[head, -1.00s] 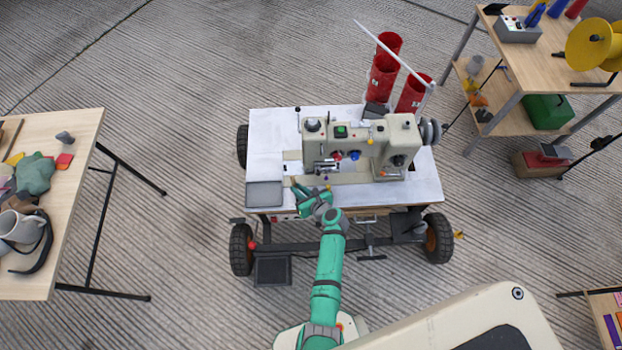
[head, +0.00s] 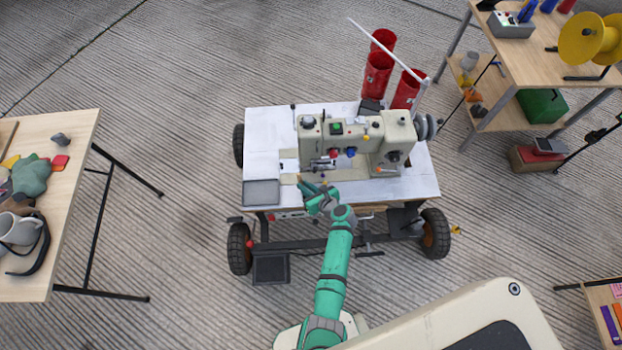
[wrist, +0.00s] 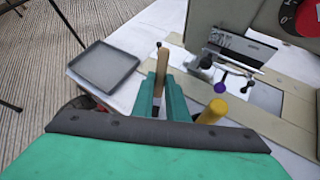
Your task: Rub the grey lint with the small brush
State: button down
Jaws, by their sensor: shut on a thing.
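The small brush shows as a light wooden stick in the wrist view (wrist: 163,66). My gripper (wrist: 164,95) is shut on it, with green fingers on both sides. In the head view my gripper (head: 316,193) is at the front edge of the white sewing table, just left of the machine's needle area, and the brush tip (head: 300,180) points up and left. The bristles are hard to make out. I cannot pick out the grey lint in either view; it may be too small or hidden by the gripper or machine.
The beige sewing machine (head: 356,146) stands just beyond and right of my gripper. A shallow grey tray (wrist: 104,68) lies to the left. A yellow knob (wrist: 212,111) and a purple ball (wrist: 220,87) are close on the right. Bare white tabletop (head: 266,135) lies behind the tray.

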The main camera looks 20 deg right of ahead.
jog(key=shift+s+d, duration=0.2)
jog(key=shift+d, duration=0.75)
jog(key=shift+s+d, duration=0.1)
jog(key=shift+s, duration=0.1)
jog(key=shift+a, duration=0.35)
jog(key=shift+w+a, duration=0.25)
jog(key=shift+a, duration=0.9)
jog(key=shift+w+a, duration=0.25)
jog(key=shift+a, duration=0.9)
jog(key=shift+w+a, duration=0.25)
jog(key=shift+a, duration=0.45)
jog(key=shift+w+a, duration=0.25)
jog(key=shift+a, duration=0.45)
jog(key=shift+w, duration=0.1)
jog(key=shift+d, duration=0.3)
jog(key=shift+s+d, duration=0.4)
jog(key=shift+d, duration=0.8)
jog(key=shift+s+d, duration=0.4)
jog(key=shift+d, duration=0.8)
jog(key=shift+s+d, duration=0.4)
jog(key=shift+d, duration=0.8)
jog(key=shift+d+r, duration=0.1)
jog(key=shift+r, duration=0.15)
notch_tip(320, 180, up, 7)
jog(key=shift+r, duration=0.2)
